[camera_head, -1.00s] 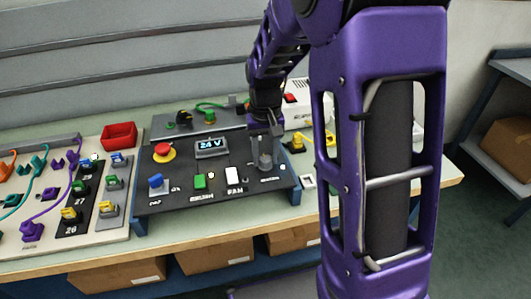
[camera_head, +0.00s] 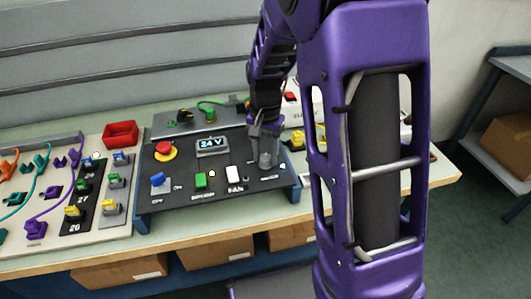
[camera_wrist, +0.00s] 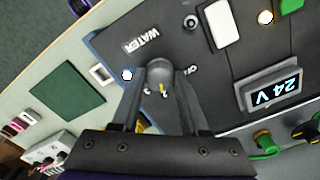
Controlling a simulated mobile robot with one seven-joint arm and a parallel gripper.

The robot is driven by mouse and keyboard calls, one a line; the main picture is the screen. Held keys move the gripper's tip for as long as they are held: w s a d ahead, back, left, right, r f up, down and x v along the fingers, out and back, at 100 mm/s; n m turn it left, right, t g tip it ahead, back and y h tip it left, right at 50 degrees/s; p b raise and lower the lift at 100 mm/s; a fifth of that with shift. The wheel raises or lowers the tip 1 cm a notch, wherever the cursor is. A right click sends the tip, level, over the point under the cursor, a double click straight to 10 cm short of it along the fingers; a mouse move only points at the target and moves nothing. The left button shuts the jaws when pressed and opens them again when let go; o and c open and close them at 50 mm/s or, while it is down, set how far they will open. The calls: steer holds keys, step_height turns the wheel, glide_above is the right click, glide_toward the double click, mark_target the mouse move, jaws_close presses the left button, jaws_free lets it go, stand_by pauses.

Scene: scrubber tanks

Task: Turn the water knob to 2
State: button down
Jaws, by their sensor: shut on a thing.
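The water knob (camera_wrist: 158,76) is a grey round knob on the dark control panel, beside the white WATER label (camera_wrist: 142,39) in the wrist view. My gripper (camera_wrist: 160,72) has one finger on each side of it and is shut on it. A yellow mark shows on the knob; some of the white dial markings around it are hidden by the knob and fingers. In the head view the knob (camera_head: 267,160) is at the panel's right end, with my gripper (camera_head: 264,135) over it.
The panel also bears a white switch (camera_head: 233,174), a green switch (camera_head: 200,181), a blue knob (camera_head: 158,181), a red emergency button (camera_head: 165,150) and a 24 V display (camera_head: 211,146). A red bin (camera_head: 121,134) stands behind left.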

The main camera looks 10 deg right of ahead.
mark_target(266, 156)
stand_by(0.3)
steer(key=shift+c, duration=2.1)
jaws_free()
steer(key=shift+r, duration=0.1)
step_height(266, 156, up, 17)
steer(key=p, duration=0.1)
steer(key=shift+r+p, duration=0.15)
steer(key=shift+p, duration=0.2)
